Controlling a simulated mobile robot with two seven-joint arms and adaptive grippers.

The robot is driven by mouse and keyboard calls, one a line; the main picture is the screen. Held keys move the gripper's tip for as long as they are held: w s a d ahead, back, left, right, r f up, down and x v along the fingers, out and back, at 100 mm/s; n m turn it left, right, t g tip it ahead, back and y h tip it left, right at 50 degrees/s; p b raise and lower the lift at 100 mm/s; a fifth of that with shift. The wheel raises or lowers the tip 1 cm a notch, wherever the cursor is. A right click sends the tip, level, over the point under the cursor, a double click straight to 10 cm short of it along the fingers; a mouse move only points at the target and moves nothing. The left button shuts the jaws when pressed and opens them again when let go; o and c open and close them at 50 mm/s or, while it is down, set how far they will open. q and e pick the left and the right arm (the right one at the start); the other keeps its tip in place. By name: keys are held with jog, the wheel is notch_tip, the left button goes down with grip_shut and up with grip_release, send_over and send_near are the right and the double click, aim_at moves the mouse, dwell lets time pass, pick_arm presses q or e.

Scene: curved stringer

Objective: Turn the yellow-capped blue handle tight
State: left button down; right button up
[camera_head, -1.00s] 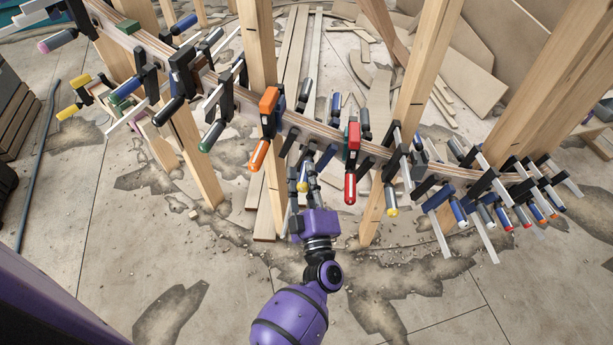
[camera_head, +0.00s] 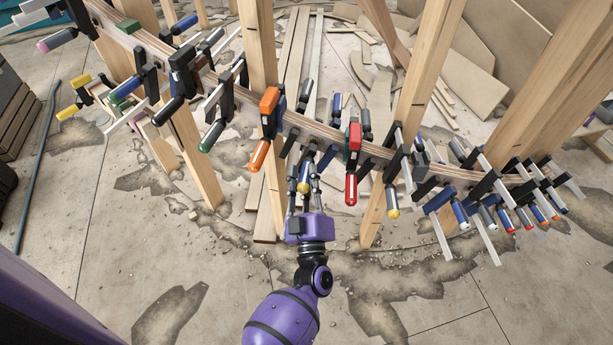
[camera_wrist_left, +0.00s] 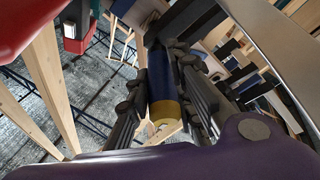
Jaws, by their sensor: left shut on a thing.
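The yellow-capped blue handle (camera_head: 306,172) hangs below the curved wooden stringer (camera_head: 325,131), between the orange and the red clamp handles. My left gripper (camera_head: 304,181) comes up from below and is shut on this handle, with one finger on each side. The left wrist view also shows the blue handle (camera_wrist_left: 162,82) between the two dark fingers, its yellow cap (camera_wrist_left: 166,112) toward the palm. The fingers hide parts of its sides. My right gripper is in neither view.
The orange-handled clamp (camera_head: 259,154) is close on the left and the red-handled clamp (camera_head: 351,187) close on the right. Several more clamps line the stringer. Wooden posts (camera_head: 406,110) stand around it. The cracked floor (camera_head: 420,300) in front is clear.

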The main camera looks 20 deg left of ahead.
pick_arm(q)
jog(key=shift+w+d+r, duration=0.1)
jog(key=shift+r, duration=0.15)
jog(key=c, duration=1.6)
grip_release()
jog(key=shift+f, duration=0.15)
jog(key=v, duration=1.2)
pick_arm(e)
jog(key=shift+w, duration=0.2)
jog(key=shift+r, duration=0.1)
